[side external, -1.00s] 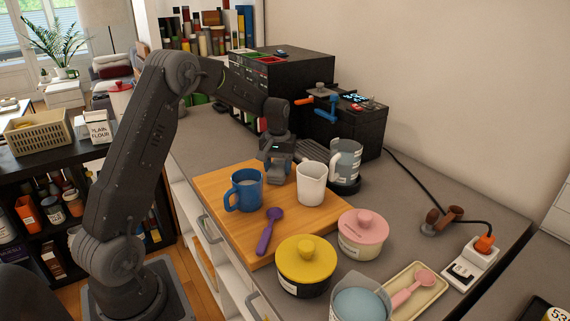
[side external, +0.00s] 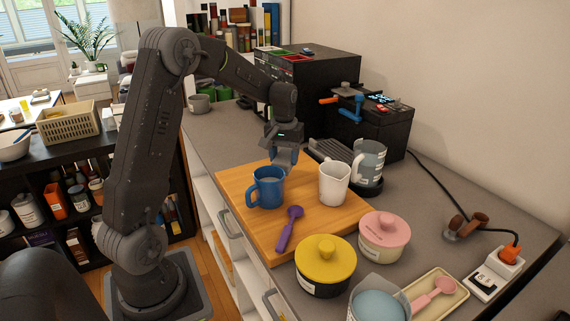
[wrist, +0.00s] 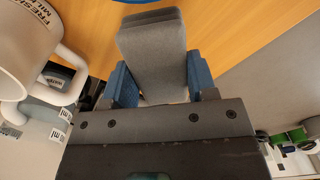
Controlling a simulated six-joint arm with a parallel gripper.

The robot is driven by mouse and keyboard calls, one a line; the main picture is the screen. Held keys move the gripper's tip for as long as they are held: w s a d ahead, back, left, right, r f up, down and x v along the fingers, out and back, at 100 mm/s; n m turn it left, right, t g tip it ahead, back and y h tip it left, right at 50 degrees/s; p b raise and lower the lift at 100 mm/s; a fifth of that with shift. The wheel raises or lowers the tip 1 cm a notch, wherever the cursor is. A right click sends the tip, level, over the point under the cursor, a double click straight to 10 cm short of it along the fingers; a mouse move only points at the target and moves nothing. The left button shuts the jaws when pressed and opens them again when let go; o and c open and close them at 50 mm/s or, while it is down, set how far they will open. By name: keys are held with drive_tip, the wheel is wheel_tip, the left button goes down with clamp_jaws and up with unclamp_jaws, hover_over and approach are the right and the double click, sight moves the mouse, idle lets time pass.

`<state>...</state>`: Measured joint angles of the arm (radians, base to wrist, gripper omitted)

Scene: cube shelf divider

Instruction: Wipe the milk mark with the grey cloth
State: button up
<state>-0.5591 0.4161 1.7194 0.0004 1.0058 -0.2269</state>
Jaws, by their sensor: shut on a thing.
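My gripper (side external: 284,152) is above the back part of the wooden board (side external: 233,187), behind the blue mug (side external: 268,186) and to the left of the white jug (side external: 333,184). In the wrist view my gripper (wrist: 160,84) is shut on the folded grey cloth (wrist: 154,54), which sits between its blue fingers over the board. Whether the cloth touches the board I cannot tell. The white jug (wrist: 30,50) there bears "FRESH MILK" lettering. I see no milk mark in either current view; the cloth, mug and gripper hide part of the board.
A purple spoon (side external: 289,229) lies on the board. A yellow-lidded pot (side external: 325,266) and a pink-lidded pot (side external: 383,237) stand in front. A black machine (side external: 372,127) with a glass jug (side external: 369,164) stands behind right.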

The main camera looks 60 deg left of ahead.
drive_tip(key=shift+r, duration=1.85)
